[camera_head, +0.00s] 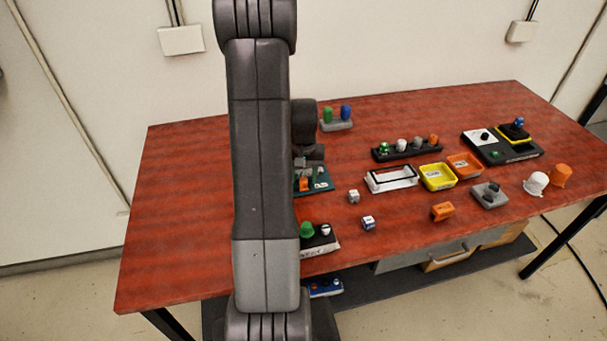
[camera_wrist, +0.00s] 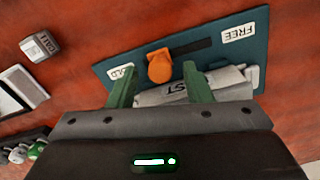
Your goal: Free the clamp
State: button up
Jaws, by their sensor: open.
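A teal clamp board (camera_wrist: 223,62) lies on the red table, with a dark slot and a FREE label (camera_wrist: 239,33) at its right in the wrist view. A second label (camera_wrist: 120,72), seemingly HOLD, is partly covered at its left. An orange knob (camera_wrist: 159,66) stands at the slot's end near that label. A grey-white piece with partly hidden lettering (camera_wrist: 228,80) lies along the board. My gripper (camera_wrist: 158,71) is open, its green fingers on either side of the knob; contact cannot be told. In the head view my arm partly hides the board (camera_head: 325,187) and the knob (camera_head: 304,184).
A base with a green knob (camera_head: 319,242) stands at the front edge, near my arm. A stand with green and blue pegs (camera_head: 337,125) is behind. Small cubes (camera_head: 368,223) and yellow (camera_head: 437,189) and orange trays (camera_head: 464,175) are right. The table's left side is clear.

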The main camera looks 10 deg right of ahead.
grip_shut()
jog(key=a+b, duration=0.1)
jog(key=a, duration=0.3)
jog(key=shift+a, duration=0.35)
jog(key=shift+s, duration=0.1)
grip_release()
jog(key=shift+a, duration=0.2)
jog(key=shift+d, duration=0.1)
notch_tip(320, 180, up, 14)
jog(key=b, duration=0.1)
